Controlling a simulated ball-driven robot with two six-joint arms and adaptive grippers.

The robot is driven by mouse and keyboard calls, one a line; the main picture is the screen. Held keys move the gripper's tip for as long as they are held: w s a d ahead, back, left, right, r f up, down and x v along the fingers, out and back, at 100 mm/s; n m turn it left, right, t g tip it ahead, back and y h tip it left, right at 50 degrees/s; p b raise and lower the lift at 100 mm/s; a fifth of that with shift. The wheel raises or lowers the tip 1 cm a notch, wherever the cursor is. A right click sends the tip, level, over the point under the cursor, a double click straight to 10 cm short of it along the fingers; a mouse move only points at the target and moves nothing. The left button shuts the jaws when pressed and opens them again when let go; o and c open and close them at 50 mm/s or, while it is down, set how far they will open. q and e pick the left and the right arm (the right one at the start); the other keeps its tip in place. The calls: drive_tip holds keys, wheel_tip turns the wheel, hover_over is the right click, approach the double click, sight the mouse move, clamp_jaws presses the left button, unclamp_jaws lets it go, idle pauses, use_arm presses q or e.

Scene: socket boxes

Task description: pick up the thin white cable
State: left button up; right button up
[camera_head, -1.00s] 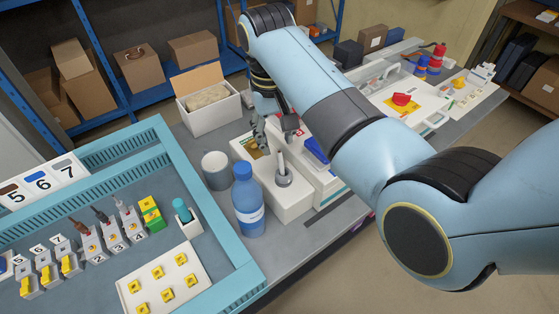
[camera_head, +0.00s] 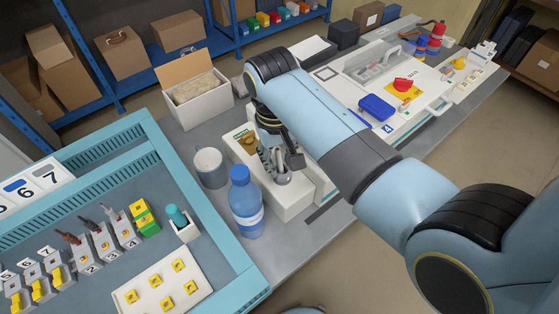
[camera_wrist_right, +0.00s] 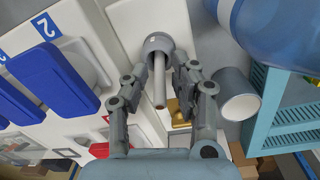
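A thin pale rod (camera_wrist_right: 160,80), which may be the white cable's end, stands up from a round grey socket (camera_wrist_right: 158,42) on a white box (camera_head: 296,206). In the head view the rod (camera_head: 282,163) is partly hidden by the gripper. My right gripper (camera_wrist_right: 163,72) is open in the right wrist view, with one finger on each side of the rod and small gaps visible. In the head view my right gripper (camera_head: 280,158) is over the white box. My left gripper is not in view.
A blue bottle (camera_head: 246,205) and a grey mug (camera_head: 209,167) stand left of the white box. A teal-framed tray (camera_head: 205,220) with socket blocks fills the left. An open carton (camera_head: 197,100) stands behind. Blue parts (camera_head: 376,107) lie on a white panel to the right.

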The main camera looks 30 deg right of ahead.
sight(279, 151)
drive_tip(key=shift+w, duration=0.15)
drive_tip(key=shift+c, duration=1.1)
drive_tip(key=shift+w+f, duration=0.1)
drive_tip(key=shift+c, duration=1)
clamp_jaws()
drive_tip(key=shift+r, duration=0.6)
wheel_tip(279, 151, up, 2)
drive_tip(key=shift+r+b, duration=0.25)
drive_tip(key=shift+b, duration=0.15)
use_arm(q)
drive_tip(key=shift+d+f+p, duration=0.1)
drive_tip(key=shift+p, duration=0.2)
use_arm(e)
drive_tip(key=s+d+r, duration=0.4)
drive_tip(key=s+r, duration=0.3)
drive_tip(key=s, duration=0.4)
drive_tip(key=shift+d+r, duration=0.2)
